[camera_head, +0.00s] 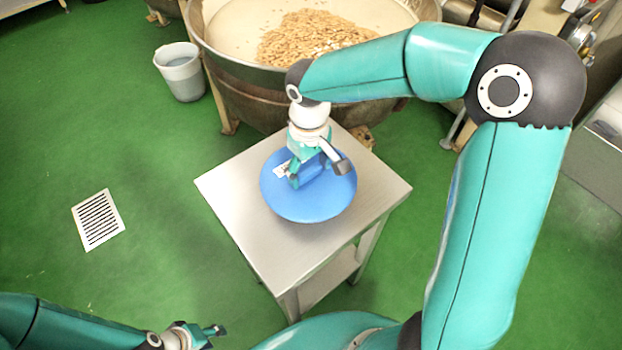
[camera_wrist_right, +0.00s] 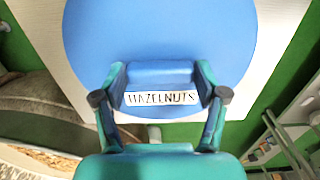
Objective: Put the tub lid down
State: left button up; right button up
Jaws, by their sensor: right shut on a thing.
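The tub lid (camera_head: 325,207) is a round blue disc with a raised blue grip and a "HAZELNUTS" label. It is over the top of a small steel table (camera_head: 233,187); whether it touches the top I cannot tell. My right gripper (camera_head: 315,170) comes from above and is shut on the lid's grip. In the right wrist view the fingers (camera_wrist_right: 160,92) stand at both ends of the grip, and the lid (camera_wrist_right: 160,30) shows around them. My left gripper (camera_head: 207,332) is low at the left, away from the table, with its opening unclear. No tub can be made out.
A large kettle (camera_head: 235,75) with nuts (camera_head: 308,36) in a pale mass stands just behind the table. A grey bucket (camera_head: 181,72) stands at its left. The green floor has a drain grate (camera_head: 98,220). Bare tabletop shows around the lid.

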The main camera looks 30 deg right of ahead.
aim_at(309, 180)
jog(key=shift+f, duration=2.15)
jog(key=o, duration=1.1)
jog(key=shift+f, duration=0.1)
jog(key=shift+o, duration=0.2)
jog(key=shift+r, duration=0.3)
notch_tip(309, 180, up, 12)
jog(key=shift+f, duration=0.15)
jog(key=shift+p, duration=0.3)
